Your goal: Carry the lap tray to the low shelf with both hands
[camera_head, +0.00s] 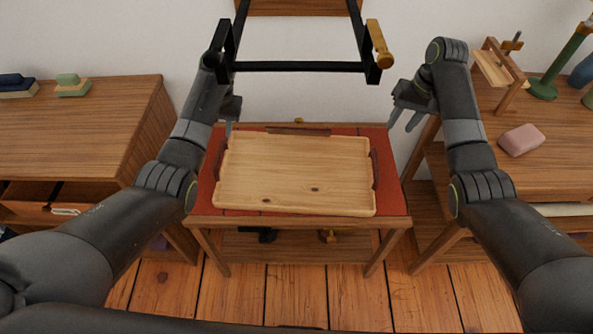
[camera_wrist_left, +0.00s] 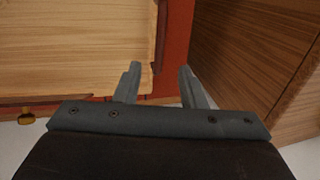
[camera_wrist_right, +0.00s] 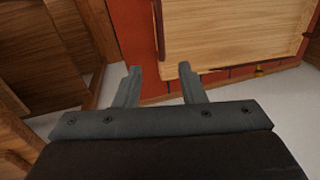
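The lap tray (camera_head: 295,172) is a pale wooden tray with dark side handles. It lies flat on a small table with a red top (camera_head: 398,200). My left gripper (camera_head: 229,128) is open and empty near the tray's far left corner. In the left wrist view the left handle (camera_wrist_left: 161,30) lies ahead of the open fingers (camera_wrist_left: 160,80). My right gripper (camera_head: 403,122) is open and empty, beyond and right of the tray's far right corner. In the right wrist view the right handle (camera_wrist_right: 159,28) lies ahead of its fingers (camera_wrist_right: 158,80). Which surface is the low shelf is unclear.
A wooden cabinet (camera_head: 80,120) with an open drawer stands left. A wooden desk (camera_head: 560,150) at right holds a pink block (camera_head: 521,140) and a green stand (camera_head: 560,65). A black frame (camera_head: 300,66) hangs above the tray. A lower board (camera_head: 290,246) sits under the table.

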